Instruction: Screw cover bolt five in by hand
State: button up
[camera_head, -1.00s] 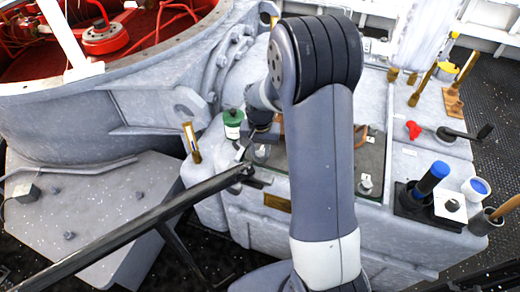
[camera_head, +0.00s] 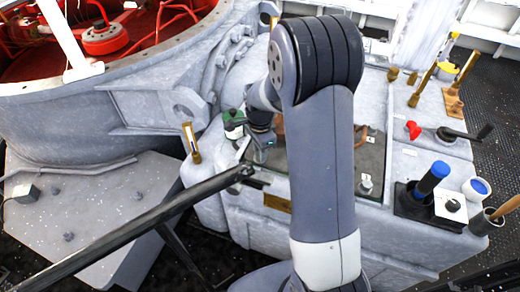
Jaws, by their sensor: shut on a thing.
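My gripper (camera_head: 261,156) is at the left end of the dark cover plate (camera_head: 374,155), low over its left edge. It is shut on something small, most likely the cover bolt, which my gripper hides. Whether the bolt's thread is in its hole cannot be seen. Another cover bolt (camera_head: 365,182) stands at the plate's front right corner, with a small pale label by it. My arm covers the middle of the plate.
A green-topped container (camera_head: 233,122) stands close to the left of my gripper. A black rail (camera_head: 150,222) crosses in front.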

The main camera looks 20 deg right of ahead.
jog(key=m, duration=0.4)
jog(key=shift+w+r+m, duration=0.15)
jog(key=shift+r+m, duration=0.05)
jog(key=shift+m, duration=0.1)
jog(key=m, duration=0.4)
jog(key=shift+m, duration=0.3)
jog(key=m, duration=0.4)
jog(key=shift+m, duration=2.5)
jog(key=o, duration=1)
jog(key=shift+f, duration=0.1)
jog(key=shift+c, duration=0.2)
